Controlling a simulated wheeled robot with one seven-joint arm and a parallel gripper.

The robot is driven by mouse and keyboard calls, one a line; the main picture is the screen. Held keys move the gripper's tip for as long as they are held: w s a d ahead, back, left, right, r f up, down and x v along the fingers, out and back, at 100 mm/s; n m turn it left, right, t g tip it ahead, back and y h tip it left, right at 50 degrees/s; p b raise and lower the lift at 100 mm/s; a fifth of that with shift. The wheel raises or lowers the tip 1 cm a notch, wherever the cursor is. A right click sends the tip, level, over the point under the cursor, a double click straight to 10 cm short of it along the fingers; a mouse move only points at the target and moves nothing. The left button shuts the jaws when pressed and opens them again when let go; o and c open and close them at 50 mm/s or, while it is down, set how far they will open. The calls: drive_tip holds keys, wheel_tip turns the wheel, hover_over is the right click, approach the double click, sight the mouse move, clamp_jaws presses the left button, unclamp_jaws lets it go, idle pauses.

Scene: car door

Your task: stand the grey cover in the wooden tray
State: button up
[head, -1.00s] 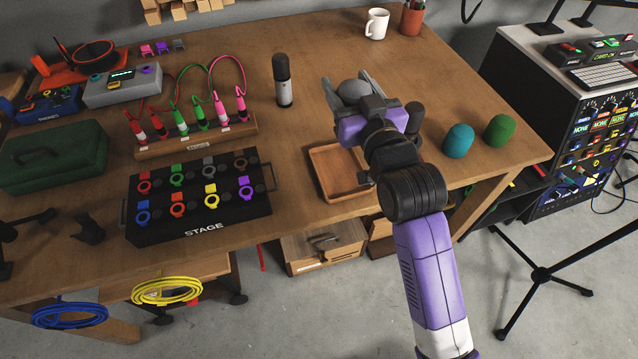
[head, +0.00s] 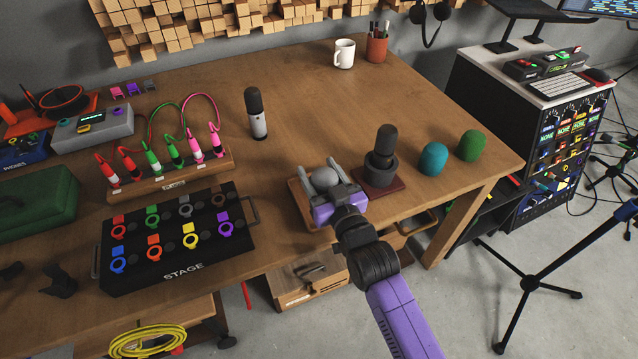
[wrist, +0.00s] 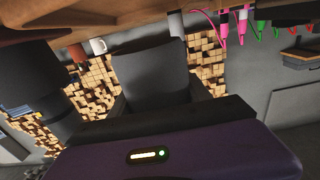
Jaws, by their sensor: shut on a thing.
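The grey cover (head: 322,177), a rounded foam cap, is between the fingers of my gripper (head: 320,180). My gripper is shut on it. In the wrist view the cover (wrist: 155,78) fills the middle as a dark grey shape. The shallow square wooden tray (head: 298,204) lies near the table's front edge, partly hidden behind my gripper. The cover is over or in the tray; I cannot tell whether its base touches the tray floor.
Right of the tray, a dark microphone (head: 381,158) stands on a dark red base. Teal (head: 433,159) and green (head: 472,146) covers stand further right. A black stage box (head: 180,240) is at left. A silver microphone (head: 257,115) stands behind. The table's back middle is clear.

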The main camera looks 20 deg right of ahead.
drive_tip(key=shift+f+b, duration=0.45)
drive_tip(key=shift+f, duration=1.5)
drive_tip(key=shift+f, duration=0.2)
drive_tip(key=o, duration=1.3)
drive_tip(key=shift+r, duration=0.15)
drive_tip(key=shift+s+r, duration=0.1)
drive_tip(key=shift+s, duration=0.05)
drive_tip(key=s, duration=1.1)
drive_tip(key=shift+s, duration=0.35)
drive_tip(key=shift+s, duration=0.1)
